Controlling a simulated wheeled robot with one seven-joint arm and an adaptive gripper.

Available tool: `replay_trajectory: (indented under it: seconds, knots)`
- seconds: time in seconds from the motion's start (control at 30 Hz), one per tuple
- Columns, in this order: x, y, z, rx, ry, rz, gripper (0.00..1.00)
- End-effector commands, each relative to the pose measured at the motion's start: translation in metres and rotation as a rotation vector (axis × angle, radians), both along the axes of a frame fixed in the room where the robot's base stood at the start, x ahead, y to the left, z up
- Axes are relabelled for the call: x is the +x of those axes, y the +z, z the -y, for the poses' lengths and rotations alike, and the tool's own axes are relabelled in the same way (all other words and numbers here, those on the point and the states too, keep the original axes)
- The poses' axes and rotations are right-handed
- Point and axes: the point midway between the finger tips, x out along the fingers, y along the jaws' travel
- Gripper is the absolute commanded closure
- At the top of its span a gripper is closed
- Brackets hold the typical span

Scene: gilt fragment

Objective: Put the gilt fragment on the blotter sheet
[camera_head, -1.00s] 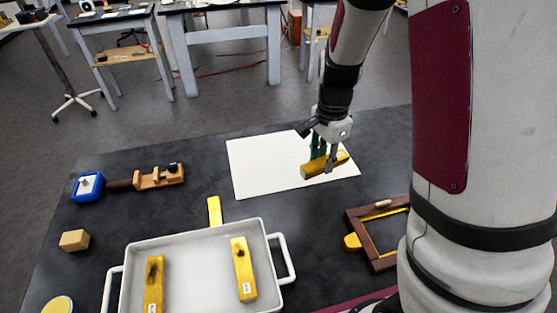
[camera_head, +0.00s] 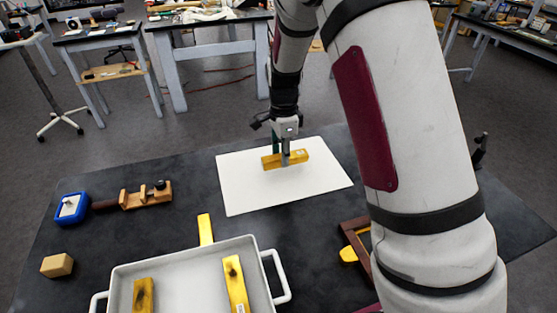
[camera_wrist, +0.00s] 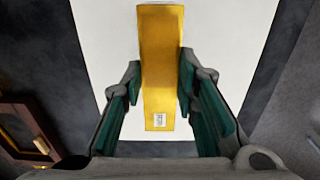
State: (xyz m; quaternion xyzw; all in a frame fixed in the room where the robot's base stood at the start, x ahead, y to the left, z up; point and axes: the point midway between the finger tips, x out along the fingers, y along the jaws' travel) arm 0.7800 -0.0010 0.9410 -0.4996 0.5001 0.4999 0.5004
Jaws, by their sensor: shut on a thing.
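The gilt fragment (camera_head: 270,162) is a yellow-gold bar with a small white label. My gripper (camera_head: 284,160) is shut on it across its middle, and the bar lies level. In the wrist view the fragment (camera_wrist: 160,45) sits between the two green-padded fingers (camera_wrist: 160,82), its label towards me. The blotter sheet (camera_head: 240,190) is a white sheet lying flat on the dark table. The fragment is over the sheet, nearer its far edge. I cannot tell whether it touches the sheet. The sheet (camera_wrist: 110,30) fills the background behind the bar in the wrist view.
A white tray (camera_head: 190,262) at the front holds two gold bars with dark marks. A yellow strip (camera_head: 205,230) lies behind it. A wooden frame (camera_head: 355,229) is partly hidden by my arm. A blue box (camera_head: 71,208), a wooden clamp-like tool (camera_head: 145,195) and a tan block (camera_head: 57,265) lie left.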

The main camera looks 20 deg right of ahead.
Motion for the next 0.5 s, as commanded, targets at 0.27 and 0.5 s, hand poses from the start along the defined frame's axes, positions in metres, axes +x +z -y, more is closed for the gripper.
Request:
replay_trajectory:
  seconds: [0.27, 0.5]
  knots:
    - [0.018, -0.002, -0.007, 0.000, 0.001, 0.000, 1.00]
    - [0.017, -0.035, -0.006, 0.000, 0.001, -0.003, 1.00]
